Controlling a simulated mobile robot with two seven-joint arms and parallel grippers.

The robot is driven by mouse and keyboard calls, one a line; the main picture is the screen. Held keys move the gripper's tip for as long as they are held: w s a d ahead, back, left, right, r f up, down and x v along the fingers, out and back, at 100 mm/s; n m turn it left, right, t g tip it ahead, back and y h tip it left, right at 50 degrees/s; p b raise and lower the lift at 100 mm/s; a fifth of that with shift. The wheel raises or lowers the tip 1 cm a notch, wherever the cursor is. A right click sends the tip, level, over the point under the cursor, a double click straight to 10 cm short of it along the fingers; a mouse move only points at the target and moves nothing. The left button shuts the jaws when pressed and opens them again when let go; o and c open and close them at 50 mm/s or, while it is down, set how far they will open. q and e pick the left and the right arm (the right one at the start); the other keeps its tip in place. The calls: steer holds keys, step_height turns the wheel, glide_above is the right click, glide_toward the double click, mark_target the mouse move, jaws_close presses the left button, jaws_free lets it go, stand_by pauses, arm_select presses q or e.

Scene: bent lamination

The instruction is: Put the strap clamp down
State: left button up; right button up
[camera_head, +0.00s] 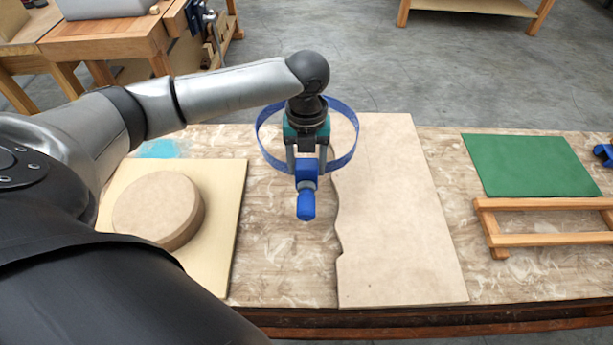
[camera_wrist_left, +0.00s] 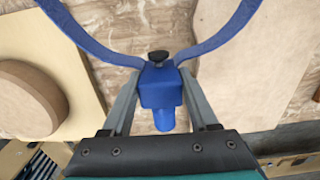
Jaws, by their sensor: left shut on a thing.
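The strap clamp is a blue looped band with a blue block and handle (camera_head: 306,204). My left gripper (camera_head: 306,180) is shut on its blue block, with the handle toward the front and the loop spread behind. In the left wrist view the strap clamp (camera_wrist_left: 161,88) sits between the two fingers of my left gripper (camera_wrist_left: 160,92), with a dark knob at the band's joint. The clamp appears to be held above the workbench (camera_head: 275,270); the exact height is hard to tell. My right gripper is in neither view.
A round wooden form (camera_head: 155,208) stands on a pale board (camera_head: 225,225) at left. A large tan sheet with one wavy edge (camera_head: 395,215) lies right of the clamp. Farther right are a green mat (camera_head: 530,165) and a wooden rack (camera_head: 550,239). Bare bench shows between board and sheet.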

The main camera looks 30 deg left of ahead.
arm_select(q)
step_height(320, 180, down, 4)
steer(key=shift+r+b, duration=0.15)
steer(key=shift+b, duration=0.25)
steer(key=shift+f, duration=0.5)
steer(key=o, duration=1.3)
steer(key=shift+c, duration=0.2)
step_height(320, 180, up, 13)
steer(key=shift+f+p, duration=0.1)
steer(key=shift+p, duration=1.15)
